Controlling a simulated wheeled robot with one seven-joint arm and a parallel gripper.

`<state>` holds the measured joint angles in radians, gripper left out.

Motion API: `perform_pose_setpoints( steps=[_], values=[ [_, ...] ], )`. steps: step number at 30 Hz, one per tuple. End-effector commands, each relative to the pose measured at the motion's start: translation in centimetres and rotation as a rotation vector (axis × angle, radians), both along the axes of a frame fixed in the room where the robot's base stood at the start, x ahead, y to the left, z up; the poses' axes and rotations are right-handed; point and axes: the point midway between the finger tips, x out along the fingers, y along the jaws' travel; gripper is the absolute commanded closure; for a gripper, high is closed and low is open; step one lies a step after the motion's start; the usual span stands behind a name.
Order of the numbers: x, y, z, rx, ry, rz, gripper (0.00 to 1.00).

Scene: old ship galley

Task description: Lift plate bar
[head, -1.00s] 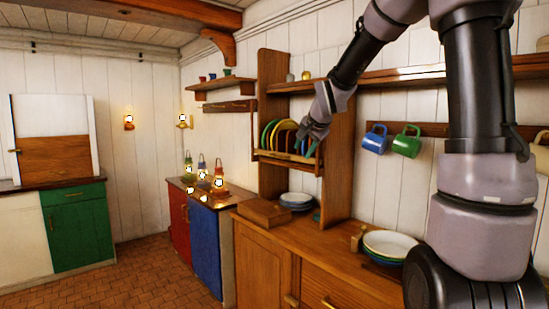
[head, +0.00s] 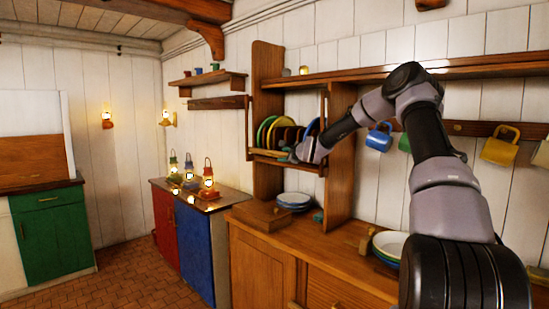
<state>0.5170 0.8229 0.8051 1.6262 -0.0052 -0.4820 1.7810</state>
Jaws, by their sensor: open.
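A wooden plate rack (head: 262,70) stands against the wall, with colourful plates (head: 267,130) upright in it. The plate bar (head: 265,153) looks to be the low wooden rail across the front of the plates. My gripper (head: 288,156) is open at the right half of this rail, with its greenish fingertips close to it or touching it. I cannot tell whether the rail lies between the fingers. My wrist hides the rail's right part and some plates.
A wooden counter (head: 330,262) below carries a wooden box (head: 262,216), a stack of plates (head: 293,200) and more plates (head: 389,244) at right. Lit lanterns (head: 208,180) stand on the cabinet at left. Mugs (head: 500,146) hang at right. Open floor (head: 120,280) lies at left.

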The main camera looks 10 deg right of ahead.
Motion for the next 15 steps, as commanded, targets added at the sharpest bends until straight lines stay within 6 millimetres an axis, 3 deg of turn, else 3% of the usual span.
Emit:
perform_pose_setpoints(
  steps=[9, 15],
  values=[
    [5.7, 2.0, -1.4, -0.001, 0.001, 0.002, 0.53],
    [7.7, 2.5, -1.8, -0.003, 0.0, 0.001, 0.53]
  ],
)
